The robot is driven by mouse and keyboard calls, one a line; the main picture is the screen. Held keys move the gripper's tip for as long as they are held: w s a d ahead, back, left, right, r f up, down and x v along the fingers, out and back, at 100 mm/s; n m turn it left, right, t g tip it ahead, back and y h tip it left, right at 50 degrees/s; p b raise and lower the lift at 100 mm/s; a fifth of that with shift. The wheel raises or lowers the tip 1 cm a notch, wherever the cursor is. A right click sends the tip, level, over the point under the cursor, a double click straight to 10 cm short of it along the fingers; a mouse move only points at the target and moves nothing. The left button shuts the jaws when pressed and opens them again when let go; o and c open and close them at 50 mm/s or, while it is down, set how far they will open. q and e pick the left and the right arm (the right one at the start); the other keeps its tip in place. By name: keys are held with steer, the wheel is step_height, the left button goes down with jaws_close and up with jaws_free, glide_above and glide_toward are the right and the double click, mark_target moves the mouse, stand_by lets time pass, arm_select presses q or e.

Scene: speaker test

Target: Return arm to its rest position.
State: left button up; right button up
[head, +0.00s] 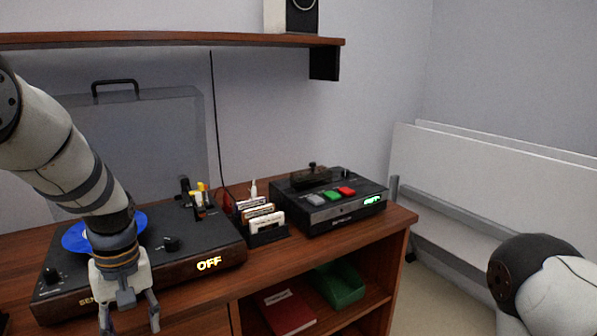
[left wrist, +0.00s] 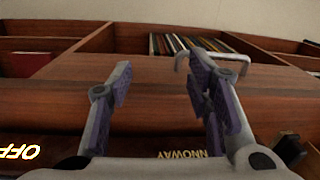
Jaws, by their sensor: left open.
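My left arm (head: 75,165) comes in from the left and reaches down over the front of a black turntable (head: 185,240) with a blue disc (head: 75,238). My left gripper (head: 129,318) hangs fingers down at the turntable's front edge. Its fingers are spread with nothing between them. The left wrist view also shows the gripper (left wrist: 162,85) open and empty. My right arm (head: 545,285) shows only partly at the lower right; its gripper is out of the picture.
The turntable's lit sign reads OFF. A cassette rack (head: 268,234) and a cassette deck (head: 345,211) stand to its right on the wooden cabinet. A shelf (head: 170,40) with a speaker (head: 292,15) hangs above. A red book (head: 285,312) and green box (head: 340,285) sit below.

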arm_select(q)
steer(key=s+d+f+m, duration=0.2)
steer(key=s+f+m, duration=0.2)
steer(key=s+f, duration=1.4)
steer(key=s+d+f+m, duration=0.2)
steer(key=s+d+m, duration=0.1)
steer(key=s, duration=1.2)
steer(key=shift+s+d+g+h, duration=0.3)
steer(key=shift+s+d+g, duration=0.1)
steer(key=shift+d, duration=0.1)
steer(key=shift+w+f, duration=0.1)
